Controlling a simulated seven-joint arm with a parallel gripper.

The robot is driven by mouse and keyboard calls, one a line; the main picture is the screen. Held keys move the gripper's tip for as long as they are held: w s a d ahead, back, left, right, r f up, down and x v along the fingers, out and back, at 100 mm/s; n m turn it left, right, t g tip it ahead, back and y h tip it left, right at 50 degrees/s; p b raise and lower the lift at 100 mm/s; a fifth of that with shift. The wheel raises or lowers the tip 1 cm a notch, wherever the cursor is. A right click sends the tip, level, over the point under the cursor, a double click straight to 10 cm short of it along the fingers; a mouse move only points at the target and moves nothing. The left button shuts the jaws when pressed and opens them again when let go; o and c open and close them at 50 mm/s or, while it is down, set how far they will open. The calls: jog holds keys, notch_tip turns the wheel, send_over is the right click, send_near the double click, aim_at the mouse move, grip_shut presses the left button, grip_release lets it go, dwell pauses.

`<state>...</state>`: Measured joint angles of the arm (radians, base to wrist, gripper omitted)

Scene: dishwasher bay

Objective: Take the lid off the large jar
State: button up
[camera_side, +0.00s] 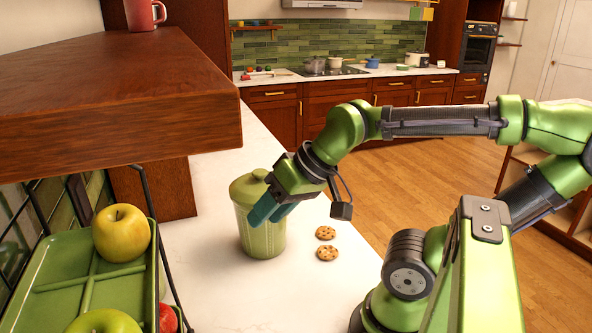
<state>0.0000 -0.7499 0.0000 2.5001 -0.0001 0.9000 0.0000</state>
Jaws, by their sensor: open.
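The large jar (262,238) is green and ribbed and stands upright on the white counter. Its green lid (248,187) sits on top, with a small knob at the centre. My gripper (268,215) is at the jar's upper right side, tilted down to the left, with teal fingers. The fingers are open and overlap the jar in this view. I cannot tell whether they touch it. The gripper hides the right part of the lid and the jar's upper right side.
A green tray (60,272) with apples (121,232) is at the lower left. A wooden shelf (120,90) with a red mug (143,14) overhangs the left. The counter in front of the jar is clear.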

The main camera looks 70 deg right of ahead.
jog(key=o, duration=1.1)
notch_tip(320, 180, up, 11)
jog(key=m+g+h, duration=0.2)
jog(key=m+g, duration=0.5)
jog(key=m, duration=2.1)
send_over(259, 171)
notch_tip(259, 171, down, 16)
jog(key=shift+s+r, duration=0.1)
